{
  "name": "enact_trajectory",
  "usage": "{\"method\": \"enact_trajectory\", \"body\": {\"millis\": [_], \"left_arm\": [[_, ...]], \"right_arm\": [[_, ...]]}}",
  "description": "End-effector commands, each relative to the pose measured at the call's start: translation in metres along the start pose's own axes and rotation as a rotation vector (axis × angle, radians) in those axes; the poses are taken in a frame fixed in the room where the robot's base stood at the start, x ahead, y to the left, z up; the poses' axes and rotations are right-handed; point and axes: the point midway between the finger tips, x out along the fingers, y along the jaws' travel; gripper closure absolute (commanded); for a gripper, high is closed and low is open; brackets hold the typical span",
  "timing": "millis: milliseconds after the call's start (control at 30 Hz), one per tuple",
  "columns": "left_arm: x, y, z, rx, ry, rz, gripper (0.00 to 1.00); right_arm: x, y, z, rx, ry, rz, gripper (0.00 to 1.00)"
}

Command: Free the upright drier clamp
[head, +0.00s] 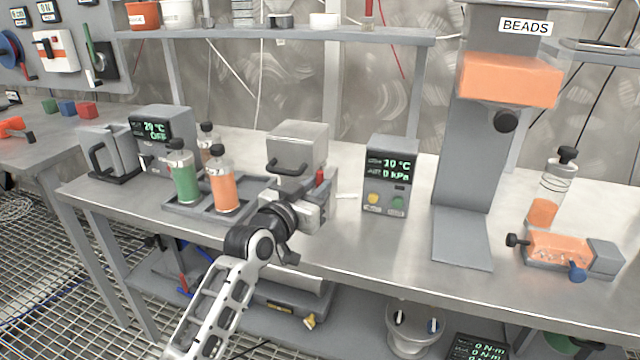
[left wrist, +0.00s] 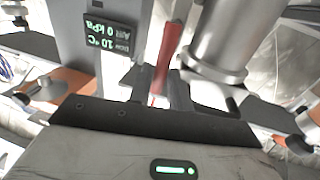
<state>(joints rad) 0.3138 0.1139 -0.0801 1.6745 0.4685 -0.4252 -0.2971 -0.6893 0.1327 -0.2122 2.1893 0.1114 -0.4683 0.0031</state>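The upright drier clamp shows as a small red handle (head: 320,178) at the right side of a grey boxy unit (head: 298,145) on the bench. In the left wrist view the red handle (left wrist: 168,58) stands tilted, its lower end between my fingers. My left gripper (head: 322,198) reaches in over the bench front, just at the handle. In the wrist view its fingers (left wrist: 156,88) are close together, one each side of the handle, and appear shut on it. The clamp's base is hidden by my gripper. My right gripper is out of view.
A control box (head: 391,177) reading 10 °C and 0 kPa stands close to the right. A tray (head: 195,207) with green and orange bottles is on the left. A BEADS dispenser (head: 466,200) stands further right. Bench between control box and dispenser is clear.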

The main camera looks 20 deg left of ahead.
Motion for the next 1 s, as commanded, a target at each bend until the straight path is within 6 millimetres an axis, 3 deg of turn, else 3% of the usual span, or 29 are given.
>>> {"method": "enact_trajectory", "body": {"millis": [200,500,567,600,1000], "left_arm": [[0.018,0.000,0.001,0.000,-0.001,0.000,0.80],[0.019,0.000,0.000,0.000,-0.001,0.000,0.80],[0.019,0.000,0.001,0.000,-0.001,0.000,0.97],[0.019,0.000,0.001,0.000,-0.001,0.000,1.00],[0.020,0.003,-0.001,0.050,-0.012,0.000,1.00]], "right_arm": [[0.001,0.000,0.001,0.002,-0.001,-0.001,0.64],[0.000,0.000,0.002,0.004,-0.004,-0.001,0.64],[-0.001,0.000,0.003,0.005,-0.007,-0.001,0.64],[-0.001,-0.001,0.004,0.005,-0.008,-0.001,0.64],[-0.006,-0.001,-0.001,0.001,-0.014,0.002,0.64]]}}
